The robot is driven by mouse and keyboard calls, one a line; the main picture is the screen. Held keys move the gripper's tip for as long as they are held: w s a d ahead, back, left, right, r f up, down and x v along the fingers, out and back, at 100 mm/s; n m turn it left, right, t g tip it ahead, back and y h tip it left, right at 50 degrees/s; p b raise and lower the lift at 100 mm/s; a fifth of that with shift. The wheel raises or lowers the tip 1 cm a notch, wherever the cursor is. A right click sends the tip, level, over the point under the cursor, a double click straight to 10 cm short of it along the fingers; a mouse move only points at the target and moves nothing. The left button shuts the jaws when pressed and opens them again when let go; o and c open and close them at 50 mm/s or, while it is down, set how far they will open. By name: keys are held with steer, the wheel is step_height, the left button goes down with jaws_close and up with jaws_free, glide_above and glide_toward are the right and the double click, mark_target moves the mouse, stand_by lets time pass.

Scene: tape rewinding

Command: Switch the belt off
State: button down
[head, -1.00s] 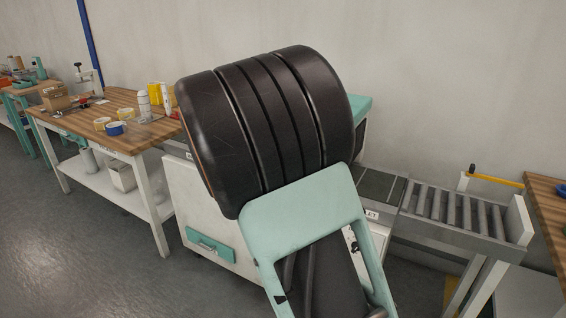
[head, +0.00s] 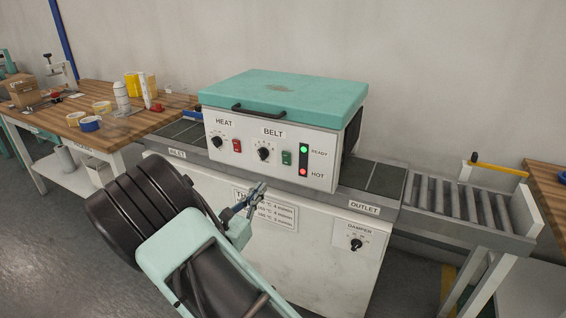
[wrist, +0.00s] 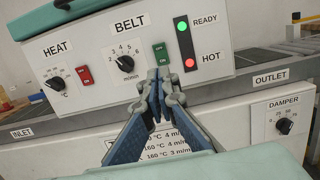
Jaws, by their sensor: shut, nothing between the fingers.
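The oven's white front panel carries the belt label (head: 273,131), with the belt dial (head: 264,154) below it. The green belt switch (head: 287,158) is right of that dial; its lettering is too small to read surely. In the wrist view the switch (wrist: 161,52) shows just above my fingertips. My gripper (head: 261,188) is shut and empty, in front of the panel and below the switch. In the wrist view its blue-padded fingers (wrist: 167,78) meet just under the switch; I cannot tell whether they touch the panel.
Left of the belt dial are the red heat switch (head: 237,146) and heat dial (head: 217,142). Green ready and red hot lamps (head: 304,149) are lit. The damper dial (head: 356,244) is lower right. A roller table (head: 460,205) stands right; a workbench (head: 85,115) stands left.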

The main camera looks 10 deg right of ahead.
mark_target(286, 155)
steer(key=b+x, duration=0.1)
steer(key=x, duration=1.3)
steer(key=shift+b, duration=0.3)
steer(key=shift+w+d+r+p, duration=0.25)
steer(key=shift+w+r+p, duration=0.1)
steer(key=shift+r+p, duration=0.35)
steer(key=shift+p, duration=0.2)
steer(key=shift+f+b, duration=0.3)
steer(key=shift+b, duration=0.05)
